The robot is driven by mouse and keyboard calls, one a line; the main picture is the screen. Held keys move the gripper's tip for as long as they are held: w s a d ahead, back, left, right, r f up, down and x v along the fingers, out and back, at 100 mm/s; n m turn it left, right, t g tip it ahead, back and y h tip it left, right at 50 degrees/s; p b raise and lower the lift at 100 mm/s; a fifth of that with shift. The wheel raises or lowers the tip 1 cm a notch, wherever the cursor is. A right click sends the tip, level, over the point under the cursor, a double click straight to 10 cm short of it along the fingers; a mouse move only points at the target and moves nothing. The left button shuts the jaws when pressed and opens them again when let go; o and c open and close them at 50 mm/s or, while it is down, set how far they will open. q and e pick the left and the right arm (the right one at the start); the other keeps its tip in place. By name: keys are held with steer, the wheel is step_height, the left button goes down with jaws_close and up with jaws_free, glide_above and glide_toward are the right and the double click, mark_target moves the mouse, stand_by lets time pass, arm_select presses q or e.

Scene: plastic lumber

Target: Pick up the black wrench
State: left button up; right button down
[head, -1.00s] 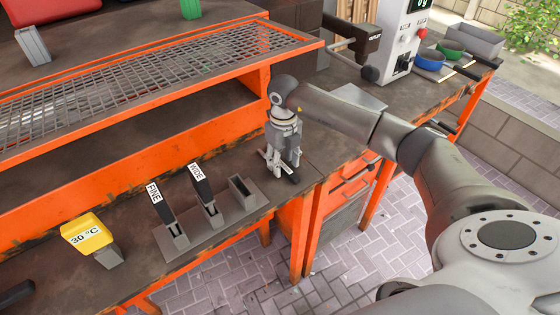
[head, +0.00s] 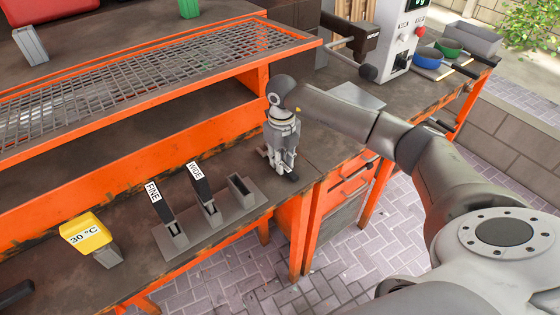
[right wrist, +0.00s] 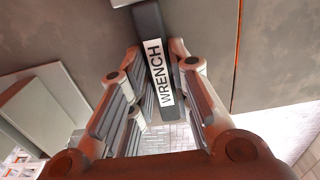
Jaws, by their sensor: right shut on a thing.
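The black wrench (head: 291,177) lies on the bench top by the front edge, mostly hidden under my right gripper in the head view. In the right wrist view its dark handle (right wrist: 148,22) carries a white label reading WRENCH. My right gripper (head: 282,168) points down over it. Its fingers are shut on the handle, one on each side, and the wrench seems still at bench level. The wrench's far end is hidden. My left gripper is not in view.
A grey holder (head: 217,224) left of the gripper has black-handled pieces marked FINE (head: 160,203) and WIDE (head: 201,180), and an empty slot. A yellow 30 °C block (head: 85,236) stands further left. An orange-framed mesh shelf (head: 150,75) rises behind. Pans (head: 428,58) are far right.

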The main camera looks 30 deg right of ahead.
steer(key=shift+s+r+b, duration=0.2)
steer(key=shift+r+b, duration=0.15)
steer(key=shift+b, duration=0.1)
step_height(320, 180, up, 6)
steer(key=shift+w+f+b, duration=0.1)
steer(key=shift+b, duration=0.6)
steer(key=s+d+b, duration=0.2)
steer(key=s+b, duration=0.3)
steer(key=s, duration=1.5)
steer(key=w+a+n+p, duration=0.1)
steer(key=a+n, duration=0.6)
steer(key=n, duration=1)
steer(key=w+a+f+n+p, duration=0.1)
steer(key=a+n, duration=0.7)
steer(key=n, duration=1)
steer(key=shift+w+f, duration=0.25)
steer(key=shift+w, duration=0.3)
